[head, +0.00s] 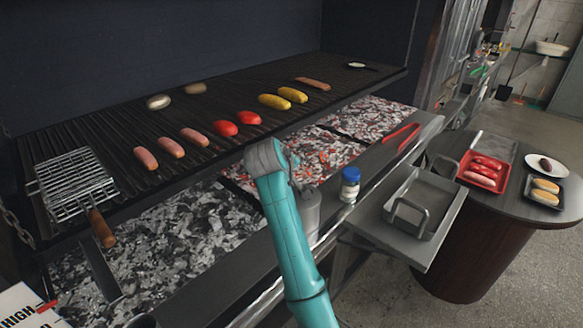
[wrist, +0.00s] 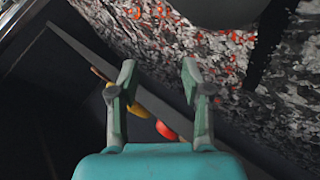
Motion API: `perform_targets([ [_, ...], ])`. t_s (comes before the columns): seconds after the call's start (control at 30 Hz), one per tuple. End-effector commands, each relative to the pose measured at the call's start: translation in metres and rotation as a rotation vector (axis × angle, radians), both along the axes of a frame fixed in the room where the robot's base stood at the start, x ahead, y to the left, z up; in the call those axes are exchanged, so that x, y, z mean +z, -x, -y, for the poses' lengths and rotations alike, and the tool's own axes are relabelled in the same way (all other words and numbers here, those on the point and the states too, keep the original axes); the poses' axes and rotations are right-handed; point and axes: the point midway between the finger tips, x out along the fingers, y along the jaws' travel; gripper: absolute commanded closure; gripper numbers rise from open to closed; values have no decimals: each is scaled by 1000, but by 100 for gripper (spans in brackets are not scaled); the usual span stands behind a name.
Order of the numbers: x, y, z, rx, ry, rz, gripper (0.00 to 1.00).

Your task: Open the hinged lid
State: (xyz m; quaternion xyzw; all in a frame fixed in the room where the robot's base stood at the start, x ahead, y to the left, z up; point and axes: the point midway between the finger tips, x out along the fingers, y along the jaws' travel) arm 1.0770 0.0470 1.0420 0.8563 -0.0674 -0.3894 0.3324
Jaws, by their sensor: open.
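A grey metal box (head: 433,194) sits on the side shelf right of the coal bed in the head view. It has a flat top panel and a U-shaped handle (head: 409,217) at its front; the panel looks down flat, and I cannot make out its hinge. My gripper (wrist: 159,70) is open and empty in the wrist view, with coals and the grill edge beyond its fingers. In the head view my teal arm reaches up over the grill's front, left of the box and apart from it; my fingers are not clearly visible there. The box is not in the wrist view.
The grill grate (head: 230,100) holds sausages, red and yellow peppers and a wire basket (head: 75,185). Coals (head: 180,240) lie beneath. A blue-capped jar (head: 350,184) and red tongs (head: 402,138) rest on the front ledge. A round table (head: 470,215) with trays stands right.

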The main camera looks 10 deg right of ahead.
Motion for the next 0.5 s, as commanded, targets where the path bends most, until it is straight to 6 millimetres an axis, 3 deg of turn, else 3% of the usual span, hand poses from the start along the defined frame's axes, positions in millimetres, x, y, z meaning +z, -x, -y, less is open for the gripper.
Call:
perform_targets([
  [0.17,12,12,-7,1,-1,3,52],
  [0.5,53,57,-32,2,-1,4,52],
])
